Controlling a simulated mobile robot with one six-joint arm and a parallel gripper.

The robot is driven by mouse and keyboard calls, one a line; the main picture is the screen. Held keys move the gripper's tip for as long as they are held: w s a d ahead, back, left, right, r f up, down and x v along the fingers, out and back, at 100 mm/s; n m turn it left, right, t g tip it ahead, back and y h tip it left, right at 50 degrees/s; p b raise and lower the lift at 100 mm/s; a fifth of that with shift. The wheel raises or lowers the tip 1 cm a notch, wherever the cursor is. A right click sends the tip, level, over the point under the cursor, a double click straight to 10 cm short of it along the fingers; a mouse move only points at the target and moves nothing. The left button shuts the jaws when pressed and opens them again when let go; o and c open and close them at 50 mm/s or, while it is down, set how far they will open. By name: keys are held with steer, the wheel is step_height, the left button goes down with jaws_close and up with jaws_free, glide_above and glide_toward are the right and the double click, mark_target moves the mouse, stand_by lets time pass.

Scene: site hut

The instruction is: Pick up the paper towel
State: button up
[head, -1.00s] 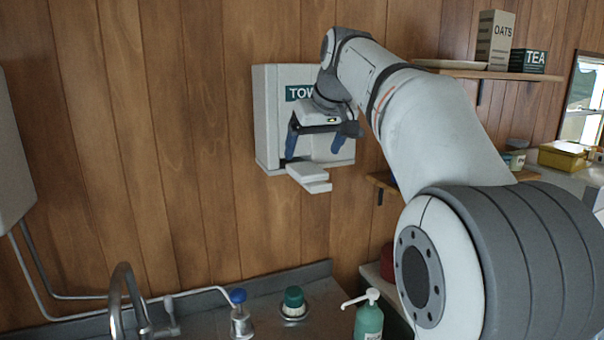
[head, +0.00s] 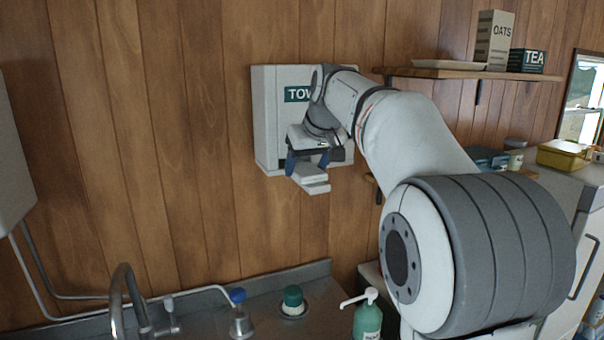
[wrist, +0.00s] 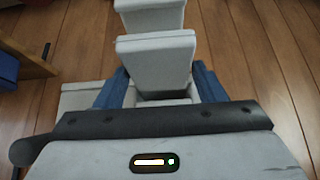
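The white paper towel (head: 310,174) sticks out in folded, stepped layers from the bottom of a white wall dispenser (head: 268,130) marked "TOW…". My gripper (head: 307,162) is at the dispenser's lower front, just above and behind the towel's outer end, with its blue fingers pointing down. In the wrist view the blue fingers of my gripper (wrist: 163,85) stand wide apart, one on each side of the paper towel (wrist: 157,50). I see no clear grip on it. My wrist and arm hide the dispenser's right part.
A shelf (head: 460,73) with oats and tea boxes is at upper right.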

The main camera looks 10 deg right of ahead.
mark_target(308, 171)
steer(key=c, duration=0.5)
steer(key=shift+s+r, duration=0.2)
steer(key=shift+r, duration=0.3)
step_height(308, 171, up, 6)
steer(key=shift+r, duration=0.1)
steer(key=s+d+b, duration=0.1)
steer(key=s, duration=0.5)
steer(key=s+d+b, duration=0.1)
steer(key=s+b, duration=0.1)
steer(key=s, duration=0.5)
steer(key=s+d+b, duration=0.2)
steer(key=s, duration=0.4)
steer(key=shift+s, duration=0.15)
